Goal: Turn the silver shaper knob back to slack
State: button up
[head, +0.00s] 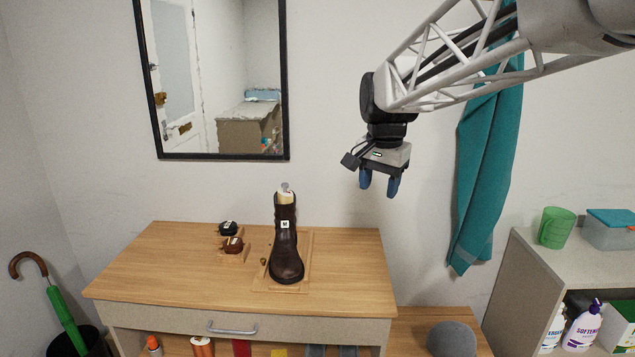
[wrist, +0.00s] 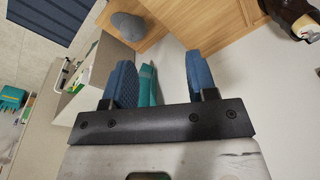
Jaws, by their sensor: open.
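A dark brown boot (head: 285,240) stands upright on a wooden board on the cabinet top, with a white tag marked "M" on its shaft. A pale shaper (head: 285,198) sticks out of the boot's top, with a small silver knob (head: 285,186) above it. The knob's turn position is too small to read. My gripper (head: 379,186) is open and empty, above and to the right of the boot, pointing down. In the wrist view its blue fingers (wrist: 158,80) are apart, and part of the boot (wrist: 290,12) shows at the top right corner.
Two small dark items (head: 231,237) sit left of the boot on the cabinet top (head: 150,270). A mirror (head: 222,158) hangs behind. A teal cloth (head: 485,170) hangs right of my gripper. A shelf (head: 560,262) with a green mug (head: 556,227) stands at the right.

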jog(key=w+a+m, duration=0.2)
jog(key=w+a, duration=0.4)
jog(key=w, duration=0.4)
jog(key=w+a+m, duration=0.2)
jog(key=w+a, duration=0.3)
jog(key=w, duration=0.4)
jog(key=m+g, duration=0.1)
jog(key=m, duration=0.2)
send_over(285, 184)
notch_tip(285, 184, down, 7)
jog(key=shift+w+r, duration=0.15)
jog(key=shift+r, duration=0.05)
jog(key=shift+f, duration=0.15)
jog(key=shift+f, duration=3.75)
jog(key=shift+c, duration=0.3)
jog(key=c, duration=0.9)
